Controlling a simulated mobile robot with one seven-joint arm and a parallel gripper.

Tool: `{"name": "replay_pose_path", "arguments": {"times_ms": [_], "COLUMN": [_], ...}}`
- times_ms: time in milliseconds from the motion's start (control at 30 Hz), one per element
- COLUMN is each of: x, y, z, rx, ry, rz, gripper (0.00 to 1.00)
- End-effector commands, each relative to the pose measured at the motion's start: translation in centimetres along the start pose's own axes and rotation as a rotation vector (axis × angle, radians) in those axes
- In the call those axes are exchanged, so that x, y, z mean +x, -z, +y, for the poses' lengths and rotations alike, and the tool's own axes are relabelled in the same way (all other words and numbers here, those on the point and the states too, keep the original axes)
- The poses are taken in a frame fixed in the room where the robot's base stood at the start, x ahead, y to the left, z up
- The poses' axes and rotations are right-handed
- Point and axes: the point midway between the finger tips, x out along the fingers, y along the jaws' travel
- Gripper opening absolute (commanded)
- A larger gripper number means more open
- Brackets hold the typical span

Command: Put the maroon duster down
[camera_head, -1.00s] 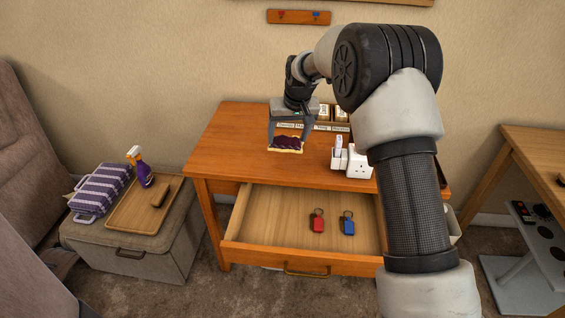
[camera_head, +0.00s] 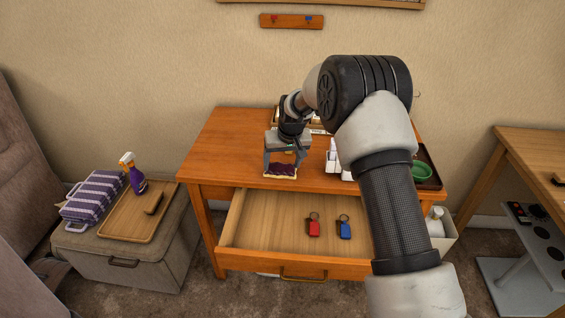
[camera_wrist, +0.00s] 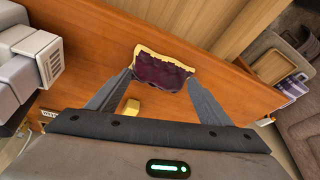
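The maroon duster (camera_head: 281,170), a dark red cloth with a cream edge, is between the fingertips of my gripper (camera_head: 281,163). In the wrist view the duster (camera_wrist: 165,72) spans the gap between the two fingers of my gripper (camera_wrist: 160,82), which are shut on it. It is over the wooden tabletop (camera_head: 225,150), near the front edge above the open drawer. I cannot tell whether its underside touches the table.
The open drawer (camera_head: 262,225) holds a red key fob (camera_head: 313,227) and a blue key fob (camera_head: 344,229). White plug-like items (camera_head: 333,160) stand right of my gripper. A green bowl (camera_head: 421,170) is on a dark tray at the right. The tabletop's left part is clear.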

Motion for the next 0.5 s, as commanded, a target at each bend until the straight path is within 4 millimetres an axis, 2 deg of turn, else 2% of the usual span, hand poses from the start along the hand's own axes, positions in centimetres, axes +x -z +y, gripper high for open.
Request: {"name": "replay_pose_path", "arguments": {"times_ms": [33,100,367,500], "x": [0.05,0.05,0.02,-0.77], "y": [-0.03,-0.04,-0.02,0.15], "z": [0.01,0.01,0.01,-0.01], "rx": [0.0,0.0,0.0,0.0], "ry": [0.0,0.0,0.0,0.0], "rz": [0.0,-0.001,-0.001,0.001], "gripper": [0.8,0.91,0.92,0.92]}}
